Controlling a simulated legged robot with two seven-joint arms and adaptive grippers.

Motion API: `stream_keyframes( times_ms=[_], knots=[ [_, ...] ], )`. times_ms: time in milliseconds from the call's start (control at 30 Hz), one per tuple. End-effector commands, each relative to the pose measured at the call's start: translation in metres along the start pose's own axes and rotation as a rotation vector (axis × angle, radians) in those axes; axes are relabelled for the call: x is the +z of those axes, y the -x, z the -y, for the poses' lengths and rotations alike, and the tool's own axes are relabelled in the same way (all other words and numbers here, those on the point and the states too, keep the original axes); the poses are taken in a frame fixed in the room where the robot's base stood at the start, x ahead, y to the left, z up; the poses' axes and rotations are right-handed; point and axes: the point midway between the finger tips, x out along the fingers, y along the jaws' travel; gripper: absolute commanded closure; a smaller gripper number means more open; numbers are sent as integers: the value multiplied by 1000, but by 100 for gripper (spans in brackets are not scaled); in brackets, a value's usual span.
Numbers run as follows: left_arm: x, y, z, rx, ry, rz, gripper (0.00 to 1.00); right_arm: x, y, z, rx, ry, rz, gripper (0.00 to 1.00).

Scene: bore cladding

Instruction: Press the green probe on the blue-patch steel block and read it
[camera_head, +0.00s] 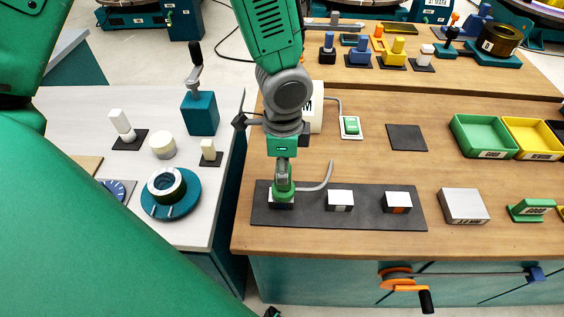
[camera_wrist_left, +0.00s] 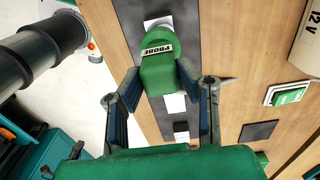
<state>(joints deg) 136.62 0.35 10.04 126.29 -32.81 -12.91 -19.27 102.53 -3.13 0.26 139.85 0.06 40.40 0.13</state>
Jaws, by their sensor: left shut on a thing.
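The green probe (camera_head: 283,186), labelled PROBE in the left wrist view (camera_wrist_left: 158,70), stands upright in my left gripper (camera_head: 283,172). The gripper's two fingers are shut on it. The probe's lower end is over the leftmost steel block (camera_head: 281,206) on a dark strip (camera_head: 370,222) and appears to touch it; exact contact cannot be told. This block's pale top also shows in the left wrist view (camera_wrist_left: 157,20). Its front patch looks dark, and its colour is unclear. My right gripper is not in view.
A curved grey rod (camera_head: 325,178) is beside the probe. A white cylinder marked 12 V (camera_wrist_left: 312,45) and a green switch (camera_head: 351,126) stand behind. A steel block (camera_head: 463,205) and green tray (camera_head: 480,133) are right. A crank (camera_head: 400,283) is on the bench front.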

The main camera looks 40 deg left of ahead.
Motion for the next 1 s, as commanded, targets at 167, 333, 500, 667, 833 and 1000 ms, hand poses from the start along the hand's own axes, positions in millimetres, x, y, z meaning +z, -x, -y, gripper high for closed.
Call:
stream_keyframes(
  times_ms=[167,333,500,667,833,1000],
  knots=[
    [0,0,0,0,0,-1,100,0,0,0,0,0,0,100],
    [0,0,0,-1,0,-1,100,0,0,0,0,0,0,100],
    [0,-1,0,-1,0,-1,100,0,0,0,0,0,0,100],
    [0,-5,0,-1,0,0,100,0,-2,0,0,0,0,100],
    [-1,-9,0,-1,0,-1,100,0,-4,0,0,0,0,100],
    [-1,-13,0,-1,0,-1,100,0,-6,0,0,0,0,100]
  ],
)
